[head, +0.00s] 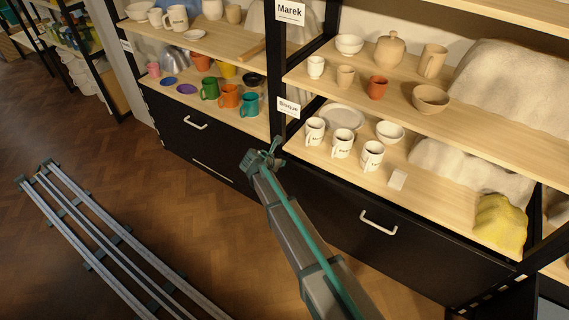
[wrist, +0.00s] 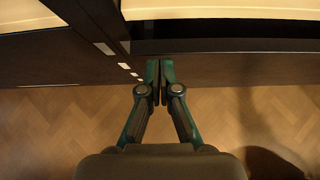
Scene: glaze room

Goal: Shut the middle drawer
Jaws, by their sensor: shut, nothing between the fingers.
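A wide black drawer front with a pale handle (head: 378,222) sits under the right-hand shelf bay in the head view. The left bay has a black drawer front (head: 172,120) with a similar handle. The frames do not clearly show which one is the middle drawer or how far either stands out. My gripper (head: 262,156) is low in front of the post between the bays. In the wrist view my gripper (wrist: 160,66) is shut and empty, its fingertips at a dark front (wrist: 230,72). I cannot tell whether they touch it.
Mugs and bowls stand on the wooden shelves (head: 450,182) above the drawers. A yellow cloth-like lump (head: 500,222) lies at the right shelf end. Floor rails (head: 105,240) run at the left. The wooden floor (head: 190,230) before the left bay is clear.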

